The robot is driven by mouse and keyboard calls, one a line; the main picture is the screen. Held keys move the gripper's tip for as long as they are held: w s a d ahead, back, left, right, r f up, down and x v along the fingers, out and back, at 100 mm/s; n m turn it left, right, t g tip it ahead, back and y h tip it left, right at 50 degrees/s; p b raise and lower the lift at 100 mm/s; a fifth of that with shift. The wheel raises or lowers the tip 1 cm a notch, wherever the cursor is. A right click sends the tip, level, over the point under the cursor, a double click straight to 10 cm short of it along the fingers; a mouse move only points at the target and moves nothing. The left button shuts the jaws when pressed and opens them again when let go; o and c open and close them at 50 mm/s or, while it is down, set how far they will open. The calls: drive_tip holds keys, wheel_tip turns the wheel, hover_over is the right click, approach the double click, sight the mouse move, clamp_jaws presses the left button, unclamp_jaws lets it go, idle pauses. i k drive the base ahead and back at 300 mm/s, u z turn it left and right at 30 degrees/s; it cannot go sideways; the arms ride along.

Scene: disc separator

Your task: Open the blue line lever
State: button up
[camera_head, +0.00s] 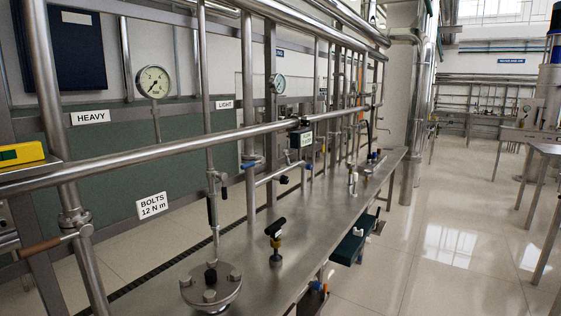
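Several small blue parts show along the steel bench, and I cannot tell which one is the blue line lever. A blue knob (374,156) stands farther back on the bench. They are too small to tell whether any valve is open or shut. My gripper is not in view.
The steel bench (325,225) runs away from me under long rails. A bolted flange (211,289) and a black T-handle (275,228) stand at its near end. A brown-handled lever (42,246) is at left. The tiled floor (455,225) at right is clear.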

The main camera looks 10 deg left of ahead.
sight(261, 160)
drive_tip(key=u, duration=0.15)
drive_tip(key=i, duration=0.85)
drive_tip(key=u, duration=0.35)
